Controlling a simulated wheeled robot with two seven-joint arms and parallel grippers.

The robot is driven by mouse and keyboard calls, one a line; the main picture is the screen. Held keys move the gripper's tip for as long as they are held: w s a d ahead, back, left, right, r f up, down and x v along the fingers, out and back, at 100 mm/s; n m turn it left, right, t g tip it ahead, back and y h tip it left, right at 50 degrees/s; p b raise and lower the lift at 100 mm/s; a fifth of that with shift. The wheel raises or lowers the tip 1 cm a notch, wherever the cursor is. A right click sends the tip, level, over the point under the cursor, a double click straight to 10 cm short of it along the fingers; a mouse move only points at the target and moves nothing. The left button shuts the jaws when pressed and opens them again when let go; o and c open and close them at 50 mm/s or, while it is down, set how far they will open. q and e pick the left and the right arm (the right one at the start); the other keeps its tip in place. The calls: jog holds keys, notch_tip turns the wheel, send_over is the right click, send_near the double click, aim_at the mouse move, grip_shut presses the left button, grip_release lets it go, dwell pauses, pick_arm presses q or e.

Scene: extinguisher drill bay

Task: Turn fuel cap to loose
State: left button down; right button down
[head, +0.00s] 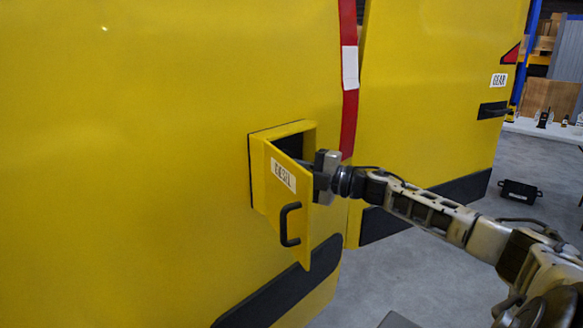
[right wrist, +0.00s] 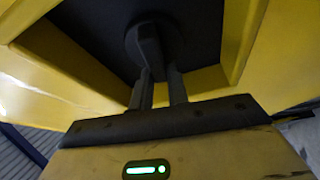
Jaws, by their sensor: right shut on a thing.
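The dark round fuel cap (right wrist: 150,40), with a raised grip bar across it, sits inside a yellow-walled recess (right wrist: 236,45) in the right wrist view. My right gripper (right wrist: 158,72) is inside the recess with its two fingers shut on the cap's grip bar. In the head view the yellow fuel door (head: 293,215), with a label that seems to read DIESEL and a black handle, stands open. My right gripper (head: 318,177) reaches in behind the door, which hides its fingertips and the cap. My left gripper is out of view.
The yellow vehicle side (head: 150,120) fills the left of the head view. A second yellow panel (head: 430,90), labelled GEAR, stands to the right. A black case (head: 519,192) lies on the grey floor, which is mostly clear. A table with small items is at the far right.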

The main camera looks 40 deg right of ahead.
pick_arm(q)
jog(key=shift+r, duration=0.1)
pick_arm(e)
jog(key=shift+f+n+g, duration=0.1)
jog(key=shift+n+g, duration=0.3)
jog(key=shift+n, duration=0.4)
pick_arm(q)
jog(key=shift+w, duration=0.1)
pick_arm(e)
jog(key=c, duration=1.4)
grip_release()
jog(key=shift+o, duration=0.2)
jog(key=shift+f, duration=0.1)
pick_arm(q)
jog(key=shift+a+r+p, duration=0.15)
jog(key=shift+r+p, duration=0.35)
jog(key=shift+p, duration=0.7)
pick_arm(e)
jog(key=v, duration=1.6)
